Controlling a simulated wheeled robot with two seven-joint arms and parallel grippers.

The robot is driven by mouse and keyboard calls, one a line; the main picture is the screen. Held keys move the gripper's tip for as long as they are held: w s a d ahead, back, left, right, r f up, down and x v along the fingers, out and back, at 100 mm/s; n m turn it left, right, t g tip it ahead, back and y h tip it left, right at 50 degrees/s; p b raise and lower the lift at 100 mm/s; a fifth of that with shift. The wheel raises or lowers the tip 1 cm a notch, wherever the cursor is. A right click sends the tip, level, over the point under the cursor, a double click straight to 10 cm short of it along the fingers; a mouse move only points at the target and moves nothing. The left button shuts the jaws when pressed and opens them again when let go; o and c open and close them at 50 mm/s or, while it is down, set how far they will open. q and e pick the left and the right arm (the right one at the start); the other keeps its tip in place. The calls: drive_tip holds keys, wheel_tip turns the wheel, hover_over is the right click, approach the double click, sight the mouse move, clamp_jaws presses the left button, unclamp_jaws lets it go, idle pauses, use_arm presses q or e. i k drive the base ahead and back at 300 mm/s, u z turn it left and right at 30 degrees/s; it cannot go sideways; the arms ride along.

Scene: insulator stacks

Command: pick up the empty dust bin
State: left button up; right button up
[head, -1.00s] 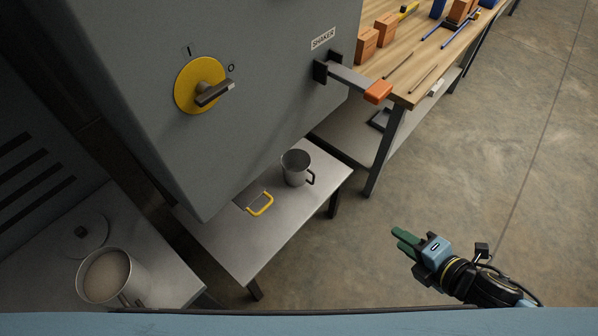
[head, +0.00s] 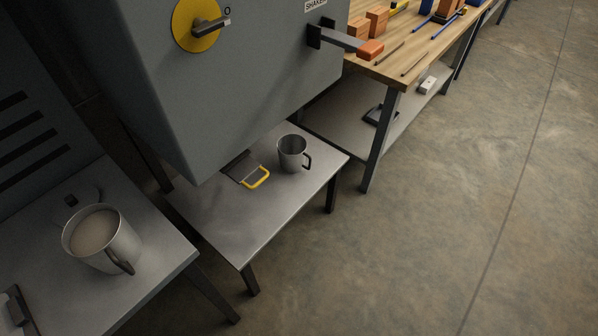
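An empty-looking grey metal bin (head: 293,152) with a dark side handle stands upright on the low grey table (head: 235,225) below the shaker cabinet. Its handle points to the right. A second, similar bin (head: 102,240), filled with a pale beige material, stands on the grey table at the lower left, its dark handle towards the lower right. Neither of my grippers is in view, and nothing touches the empty bin except the table.
A flat plate with a yellow handle (head: 256,178) lies left of the empty bin. The shaker cabinet (head: 225,90) overhangs the low table's back. A wooden workbench (head: 405,65) stands right; open floor (head: 440,240) is clear.

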sight(292, 148)
drive_tip(key=u, duration=0.05)
drive_tip(key=k, duration=0.1)
drive_tip(key=z, duration=1.35)
drive_tip(key=i, duration=2.5)
drive_tip(key=u, duration=1.95)
